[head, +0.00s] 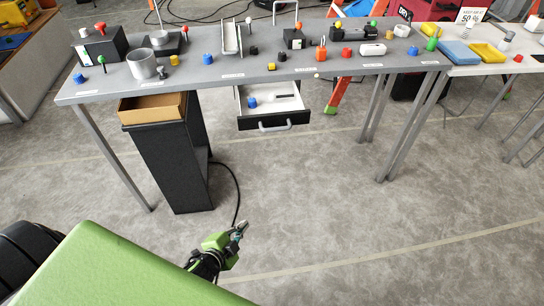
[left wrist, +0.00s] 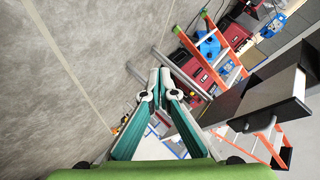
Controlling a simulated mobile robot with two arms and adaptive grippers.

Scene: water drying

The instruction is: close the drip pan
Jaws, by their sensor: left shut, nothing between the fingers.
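A pulled-out drawer-like pan (head: 272,122) hangs under the grey table, with a white inside, a black front and a grey handle. A blue knob and a dark flat piece lie in it. I take it for the drip pan. In the left wrist view a dark box-like part (left wrist: 268,97) at the right looks like the same pan, seen from below and turned. My left gripper (head: 243,226) is low over the floor, in front of and below the pan, apart from it. Its fingertips (left wrist: 160,72) are together and hold nothing. My right gripper is not shown.
The grey table (head: 190,83) carries several small knobs, fixtures and cups. A tall black stand with a brown open tray (head: 152,108) is left of the pan. Table legs (head: 400,130) stand at the right. The floor before the pan is mostly clear, with a black cable.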

